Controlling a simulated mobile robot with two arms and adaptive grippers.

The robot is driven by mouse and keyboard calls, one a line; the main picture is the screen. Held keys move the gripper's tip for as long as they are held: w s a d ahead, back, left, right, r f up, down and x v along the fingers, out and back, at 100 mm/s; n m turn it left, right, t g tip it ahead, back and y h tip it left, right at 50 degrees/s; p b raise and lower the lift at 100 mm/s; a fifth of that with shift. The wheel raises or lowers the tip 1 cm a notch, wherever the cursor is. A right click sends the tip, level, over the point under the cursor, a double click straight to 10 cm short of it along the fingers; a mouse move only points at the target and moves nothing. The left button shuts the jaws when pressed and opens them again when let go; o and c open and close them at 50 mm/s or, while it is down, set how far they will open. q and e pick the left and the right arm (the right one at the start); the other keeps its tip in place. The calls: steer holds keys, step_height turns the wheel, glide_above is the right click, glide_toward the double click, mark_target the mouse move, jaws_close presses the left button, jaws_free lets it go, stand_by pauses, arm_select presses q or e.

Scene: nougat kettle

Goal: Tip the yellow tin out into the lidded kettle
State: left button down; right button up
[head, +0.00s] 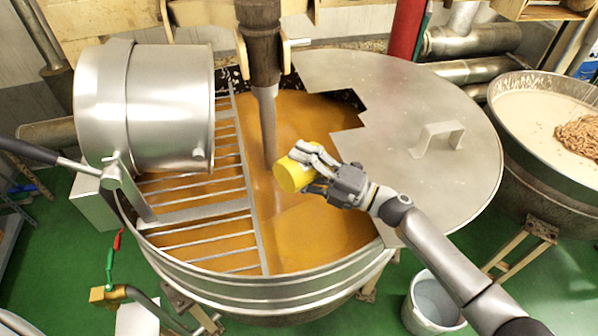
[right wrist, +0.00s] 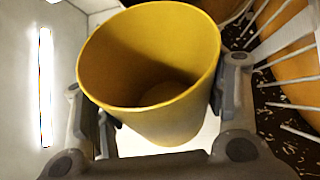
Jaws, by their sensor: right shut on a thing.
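The yellow tin (head: 291,176) is held in my right gripper (head: 318,172), above the open part of the kettle (head: 262,290). It is tilted in the head view. In the right wrist view the tin (right wrist: 160,115) stands between the two fingers, its mouth towards the camera. Its inside looks yellow with a paler patch at the bottom; I see no clear contents. The kettle holds an orange-brown mass (head: 315,235). Its steel lid (head: 440,110), with a notched edge and a handle, covers the right part. My left gripper is not in view.
A slatted grate (head: 205,215) covers the kettle's left part, with a steel drum (head: 165,105) above it. A vertical stirrer shaft (head: 266,120) stands behind the tin. A second vat (head: 540,110) is at right, a white bucket (head: 430,305) below.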

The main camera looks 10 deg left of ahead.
step_height(320, 180, up, 2)
steer(key=n+h, duration=0.1)
steer(key=n, duration=0.2)
steer(key=n+g+h, duration=0.1)
steer(key=n, duration=0.2)
steer(key=shift+n+h, duration=0.3)
steer(key=shift+n, duration=0.1)
steer(key=shift+r+n+t+h, duration=0.4)
steer(key=shift+n+h, duration=0.3)
steer(key=shift+n, duration=0.5)
steer(key=shift+s+a+r+n, duration=0.15)
steer(key=shift+r+n, duration=0.15)
steer(key=shift+n, duration=0.2)
steer(key=shift+h, duration=0.3)
steer(key=shift+r+n, duration=0.15)
steer(key=shift+n, duration=0.35)
steer(key=shift+t+h, duration=0.3)
steer(key=shift+r+n, duration=0.15)
steer(key=shift+n, duration=0.25)
steer(key=shift+h, duration=0.3)
steer(key=shift+r+n, duration=0.15)
steer(key=shift+n, duration=0.25)
steer(key=shift+r+n+t, duration=0.15)
steer(key=shift+n+t, duration=0.15)
steer(key=shift+r+n+h, duration=0.1)
steer(key=shift+n+h, duration=0.2)
steer(key=shift+r+n+t+h, duration=0.15)
steer(key=shift+n+t+h, duration=0.25)
steer(key=shift+n, duration=0.2)
